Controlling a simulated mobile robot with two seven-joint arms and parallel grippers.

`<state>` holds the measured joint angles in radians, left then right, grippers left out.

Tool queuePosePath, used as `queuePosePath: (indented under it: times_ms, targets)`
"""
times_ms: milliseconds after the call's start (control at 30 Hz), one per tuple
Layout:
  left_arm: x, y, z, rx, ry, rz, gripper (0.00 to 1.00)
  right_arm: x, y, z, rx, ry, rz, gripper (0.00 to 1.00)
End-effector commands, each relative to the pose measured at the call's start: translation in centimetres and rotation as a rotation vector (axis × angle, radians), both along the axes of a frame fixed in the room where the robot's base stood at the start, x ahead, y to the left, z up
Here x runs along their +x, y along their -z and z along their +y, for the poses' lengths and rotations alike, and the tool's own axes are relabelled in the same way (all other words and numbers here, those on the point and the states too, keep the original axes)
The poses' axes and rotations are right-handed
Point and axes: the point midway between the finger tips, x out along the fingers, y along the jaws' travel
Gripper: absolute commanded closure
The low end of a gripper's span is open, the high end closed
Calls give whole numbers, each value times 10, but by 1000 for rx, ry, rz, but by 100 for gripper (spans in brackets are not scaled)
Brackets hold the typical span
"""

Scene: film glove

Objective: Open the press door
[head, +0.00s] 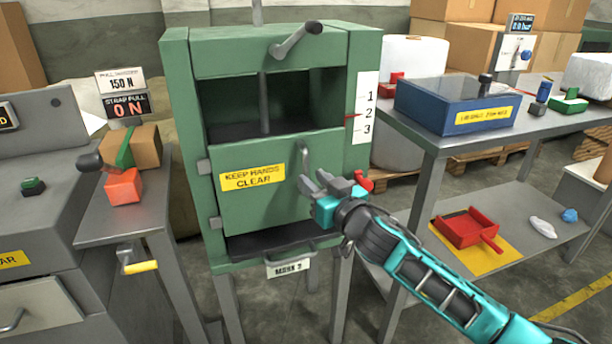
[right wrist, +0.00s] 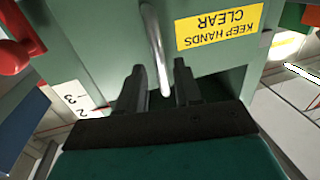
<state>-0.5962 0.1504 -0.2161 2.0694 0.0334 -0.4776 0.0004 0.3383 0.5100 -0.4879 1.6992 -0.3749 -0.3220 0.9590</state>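The green press (head: 262,65) stands in the middle of the head view. Its door (head: 255,200) is a green panel with a yellow KEEP HANDS CLEAR label and hinges on its left side. The door looks flush with the frame. A grey bar handle (head: 303,158) is on the door's right part; it also shows in the right wrist view (right wrist: 154,40). My right gripper (right wrist: 160,68) is open, with the handle's end between its fingers and gaps on both sides. In the head view the right gripper (head: 322,182) is in front of the door. My left gripper is out of view.
A red latch or knob (head: 363,182) is at the press's right edge, close to my right gripper. A grey lever (head: 298,40) is on top. A bench (head: 430,140) with a blue box (head: 445,105) stands right; a side table (head: 125,205) stands left.

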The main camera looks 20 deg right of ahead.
Motion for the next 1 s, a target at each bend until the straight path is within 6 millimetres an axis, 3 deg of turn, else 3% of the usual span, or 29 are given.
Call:
queuePosePath:
  times_ms: [300,700,1000]
  targets:
    - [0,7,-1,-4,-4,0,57,35,1,9,0,-1,0,66]
    - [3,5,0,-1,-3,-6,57,39,0,9,0,-1,1,67]
    - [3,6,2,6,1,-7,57,39,0,9,0,-1,1,95]
